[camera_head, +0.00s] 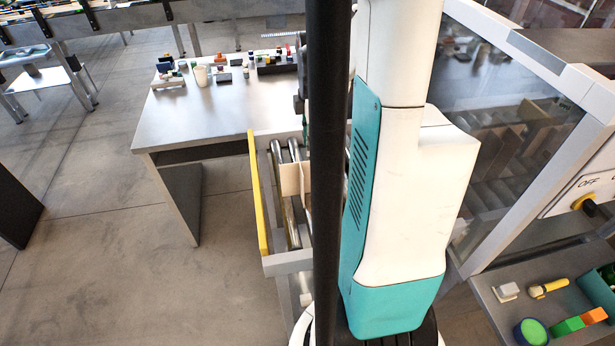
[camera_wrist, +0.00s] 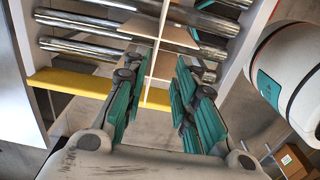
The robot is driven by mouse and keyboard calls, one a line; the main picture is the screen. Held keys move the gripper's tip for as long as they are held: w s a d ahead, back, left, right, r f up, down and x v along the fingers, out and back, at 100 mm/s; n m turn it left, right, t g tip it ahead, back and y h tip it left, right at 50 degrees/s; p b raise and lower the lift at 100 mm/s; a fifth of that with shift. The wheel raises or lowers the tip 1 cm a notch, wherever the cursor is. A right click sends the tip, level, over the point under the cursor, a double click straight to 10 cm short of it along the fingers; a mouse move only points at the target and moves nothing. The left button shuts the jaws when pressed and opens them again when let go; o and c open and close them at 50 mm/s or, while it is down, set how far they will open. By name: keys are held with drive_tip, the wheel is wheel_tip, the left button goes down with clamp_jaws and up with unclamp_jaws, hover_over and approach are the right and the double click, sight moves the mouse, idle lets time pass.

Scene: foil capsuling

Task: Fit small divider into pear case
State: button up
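My gripper (camera_wrist: 157,72) shows in the wrist view with its two teal-padded fingers apart. A thin pale strip (camera_wrist: 153,62), which looks like the edge of a cardboard divider, runs between the fingertips with gaps on both sides. Tan panels (camera_wrist: 138,27) lie beyond it, across metal rollers. In the head view a cream cardboard piece (camera_head: 291,179) stands over the rollers; my arm hides what is to its right, and my gripper is not visible there. I cannot tell which piece is the small divider, and I cannot make out the pear case.
The rollers (camera_head: 289,220) sit in a frame with a yellow side rail (camera_head: 258,195). A grey table (camera_head: 215,113) behind holds several small items. A glass-sided cabinet (camera_head: 525,130) and a grey shelf (camera_head: 560,298) with coloured pieces stand at right.

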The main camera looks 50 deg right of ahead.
sight(310, 163)
drive_tip(key=f, duration=0.2)
drive_tip(key=f+b, duration=0.1)
drive_tip(key=f, duration=0.2)
drive_tip(key=w+f, duration=0.1)
drive_tip(key=f, duration=0.2)
drive_tip(key=shift+a, duration=0.1)
drive_tip(key=shift+f, duration=0.35)
clamp_jaws()
